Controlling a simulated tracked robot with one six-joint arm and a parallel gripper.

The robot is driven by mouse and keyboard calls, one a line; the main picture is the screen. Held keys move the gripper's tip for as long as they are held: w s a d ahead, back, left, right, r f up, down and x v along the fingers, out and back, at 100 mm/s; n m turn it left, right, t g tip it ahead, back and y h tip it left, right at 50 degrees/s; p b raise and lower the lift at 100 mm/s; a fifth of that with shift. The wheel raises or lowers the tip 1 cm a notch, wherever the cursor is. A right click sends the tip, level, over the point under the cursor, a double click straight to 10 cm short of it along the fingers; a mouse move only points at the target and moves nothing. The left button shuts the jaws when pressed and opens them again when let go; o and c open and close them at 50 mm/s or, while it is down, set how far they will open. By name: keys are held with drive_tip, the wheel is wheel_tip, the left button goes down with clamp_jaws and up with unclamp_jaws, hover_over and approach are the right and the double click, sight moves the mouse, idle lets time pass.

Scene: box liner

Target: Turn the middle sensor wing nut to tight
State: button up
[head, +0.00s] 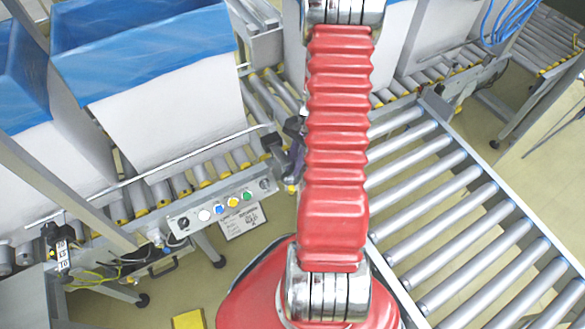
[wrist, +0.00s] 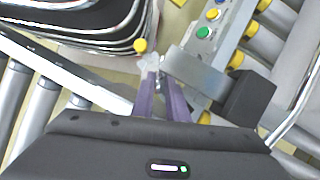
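A small pale wing nut (wrist: 150,62) shows in the wrist view just beyond my fingertips, beside a grey sensor bracket. I cannot tell from its label which of the sensors this is. My gripper (wrist: 160,82) has two purple fingers that stand apart with a narrow gap, in which a small metal part shows. I cannot tell whether the fingers touch the nut. In the head view my gripper (head: 291,160) is partly hidden behind my red arm, near the conveyor's side rail, and the nut cannot be made out there.
A grey bracket with a black block (wrist: 250,98) stands close on the right of my fingers. A control box (head: 222,206) with coloured buttons is on the rail. Boxes with blue liners (head: 145,45) stand on rollers behind.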

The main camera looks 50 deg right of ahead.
drive_tip(key=shift+a+f, duration=0.3)
drive_tip(key=shift+f, duration=0.35)
drive_tip(key=shift+c, duration=0.4)
clamp_jaws()
